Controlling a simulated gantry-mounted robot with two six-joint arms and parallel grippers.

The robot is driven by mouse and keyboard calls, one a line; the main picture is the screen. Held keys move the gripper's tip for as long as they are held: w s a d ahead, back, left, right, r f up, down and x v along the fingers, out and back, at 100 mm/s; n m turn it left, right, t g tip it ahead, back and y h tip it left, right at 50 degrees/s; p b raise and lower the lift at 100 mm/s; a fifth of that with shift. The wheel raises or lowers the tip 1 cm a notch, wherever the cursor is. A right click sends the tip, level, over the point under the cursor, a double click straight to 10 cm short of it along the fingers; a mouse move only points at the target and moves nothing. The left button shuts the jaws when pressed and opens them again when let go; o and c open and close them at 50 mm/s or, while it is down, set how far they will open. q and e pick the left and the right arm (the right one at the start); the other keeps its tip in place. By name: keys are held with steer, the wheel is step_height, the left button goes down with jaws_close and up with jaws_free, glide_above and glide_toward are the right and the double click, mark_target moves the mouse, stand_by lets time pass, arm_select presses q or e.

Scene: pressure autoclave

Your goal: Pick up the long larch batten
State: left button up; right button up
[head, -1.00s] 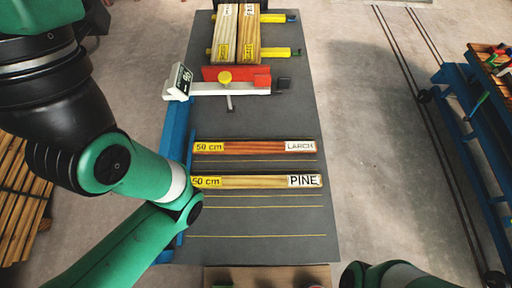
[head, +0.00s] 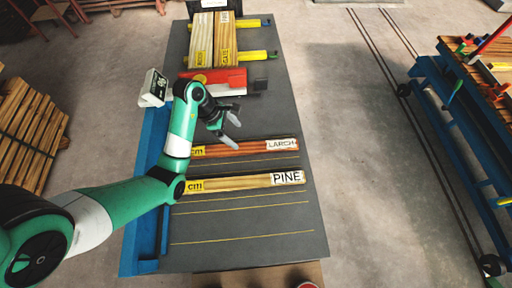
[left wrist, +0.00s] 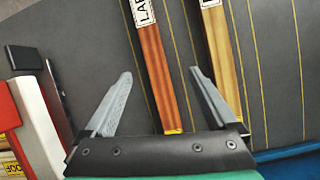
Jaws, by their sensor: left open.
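A reddish batten with a LARCH label (head: 250,148) lies crosswise on the grey bench top. Its left end carries a yellow length label, partly hidden by my arm. My left gripper (head: 236,134) is open and empty above and just behind this batten. In the left wrist view the larch batten (left wrist: 158,65) runs up between the spread fingers of the gripper (left wrist: 161,74); they do not visibly touch it. A paler batten labelled PINE (head: 240,183) lies parallel in front. It also shows in the left wrist view (left wrist: 229,75), right of the right fingertip.
A red and white clamp-like device (head: 225,78) with a small display (head: 154,87) stands behind the gripper. The bench front is clear.

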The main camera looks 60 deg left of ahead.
arm_select(q)
steer(key=s+a+f+n, duration=0.2)
steer(key=s+a+f, duration=0.1)
steer(key=s+a, duration=0.15)
steer(key=b, duration=0.7)
glide_above(228, 149)
step_height(228, 149, down, 6)
steer(key=shift+f, duration=0.1)
steer(key=shift+w, duration=0.1)
steer(key=b+x, duration=0.3)
steer(key=x, duration=0.2)
steer(key=shift+w, duration=0.2)
steer(key=shift+r, duration=0.2)
jaws_close()
